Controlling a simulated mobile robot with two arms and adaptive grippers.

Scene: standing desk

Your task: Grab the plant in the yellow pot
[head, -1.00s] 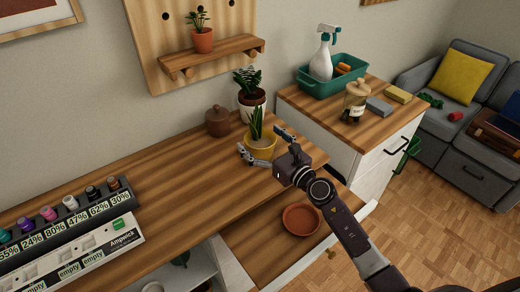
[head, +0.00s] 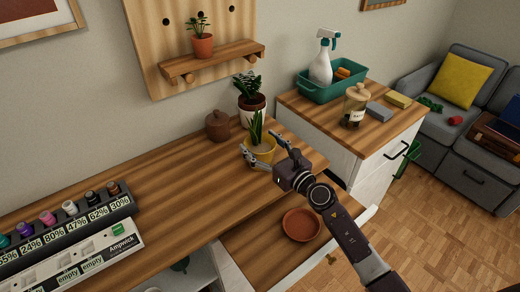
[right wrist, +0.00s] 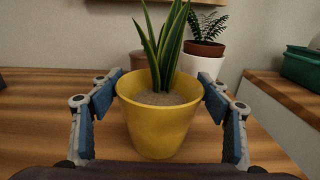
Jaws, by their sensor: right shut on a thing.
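The yellow pot (head: 262,152) with an upright, pointed-leaf plant (head: 256,128) stands on the wooden desk near its right end. In the right wrist view the yellow pot (right wrist: 160,125) sits centred between the blue finger pads. My right gripper (head: 263,150) is shut on the pot, one finger on each side near the rim (right wrist: 160,98). The pot looks upright, and I cannot tell any gap beneath it. My left gripper is not in view.
A white pot with another plant (head: 250,88) stands close behind. A brown lidded jar (head: 218,126) is to the left. A terracotta dish (head: 301,224) sits lower in front. A cabinet with a teal bin (head: 333,88) stands to the right. The desk's middle is clear.

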